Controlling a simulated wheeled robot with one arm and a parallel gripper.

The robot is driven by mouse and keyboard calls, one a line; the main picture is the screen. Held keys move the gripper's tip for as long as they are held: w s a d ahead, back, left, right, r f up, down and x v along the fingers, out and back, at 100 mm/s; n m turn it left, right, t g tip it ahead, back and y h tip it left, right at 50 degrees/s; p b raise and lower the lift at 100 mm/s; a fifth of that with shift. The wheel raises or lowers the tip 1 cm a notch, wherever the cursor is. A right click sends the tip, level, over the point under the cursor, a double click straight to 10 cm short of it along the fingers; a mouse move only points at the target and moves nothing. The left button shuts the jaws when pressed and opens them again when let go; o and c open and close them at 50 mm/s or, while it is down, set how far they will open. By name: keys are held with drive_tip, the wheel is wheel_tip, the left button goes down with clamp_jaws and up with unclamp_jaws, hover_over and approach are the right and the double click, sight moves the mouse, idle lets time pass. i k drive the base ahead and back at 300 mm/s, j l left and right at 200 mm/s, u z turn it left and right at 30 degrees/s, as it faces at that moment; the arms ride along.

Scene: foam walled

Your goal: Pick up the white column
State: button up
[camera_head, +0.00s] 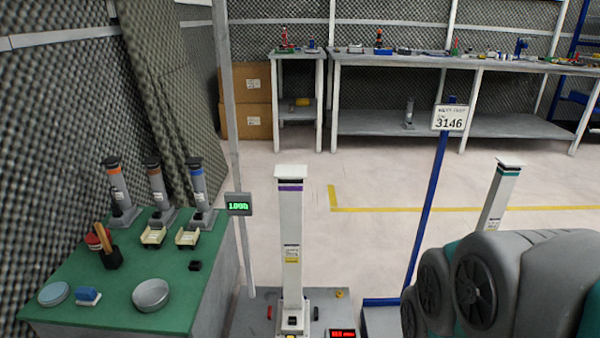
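A tall white column (291,222) with a purple band near its top stands upright on a grey platform (262,302) in the lower middle of the head view. It has labels on its front and a small black block at its foot. A second white column (498,199) with a teal band stands farther right; its lower part is hidden behind my arm. My gripper is not in view; only grey and teal links of my arm fill the lower right corner.
A green-topped table (110,290) at left holds dishes and several grey column-like devices. A thin pole with a display (239,204) and a blue post with a "3146" sign (449,118) flank the purple-banded column. Benches (440,62) line the back; open floor lies before them.

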sight(292, 317)
drive_tip(key=j+z, duration=0.15)
drive_tip(key=z, duration=1.3)
drive_tip(key=k+j, duration=0.2)
drive_tip(key=j, duration=0.2)
drive_tip(key=k+j+z, duration=0.1)
drive_tip(key=j, duration=0.25)
drive_tip(key=k+j, duration=0.3)
drive_tip(key=k+j+z, duration=0.1)
drive_tip(key=j, duration=0.35)
drive_tip(key=k, duration=0.1)
